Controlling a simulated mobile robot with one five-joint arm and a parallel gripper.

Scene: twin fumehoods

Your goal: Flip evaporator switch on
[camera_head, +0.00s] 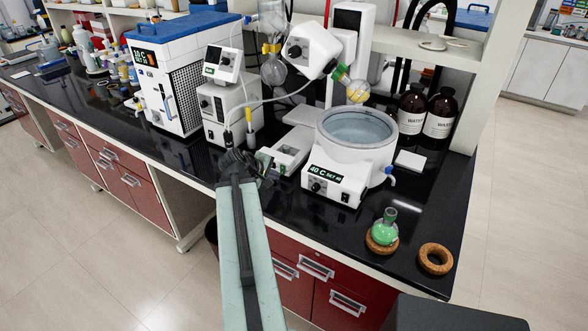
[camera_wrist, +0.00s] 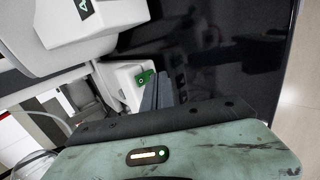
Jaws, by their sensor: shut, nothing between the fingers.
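The rotary evaporator stands on the black bench, with a white motor head (camera_head: 311,47) above a round water bath (camera_head: 357,140). The bath's display reads 40 C. A low white base (camera_head: 293,148) extends left of the bath. On its near end is a green switch marked with an O, clear in the wrist view (camera_wrist: 146,78); in the head view my gripper partly covers this area. My gripper (camera_head: 264,168) is shut and empty at this end. In the wrist view its dark fingers (camera_wrist: 160,92) are just right of the switch; I cannot tell whether they touch it.
A white pump unit (camera_head: 226,108) with a controller stands left of my gripper, beside a blue-topped chiller (camera_head: 180,75). Brown bottles (camera_head: 411,108) stand behind the bath. A green-filled flask (camera_head: 384,230) sits on a cork ring, beside an empty ring (camera_head: 436,258). The front right bench has bare room.

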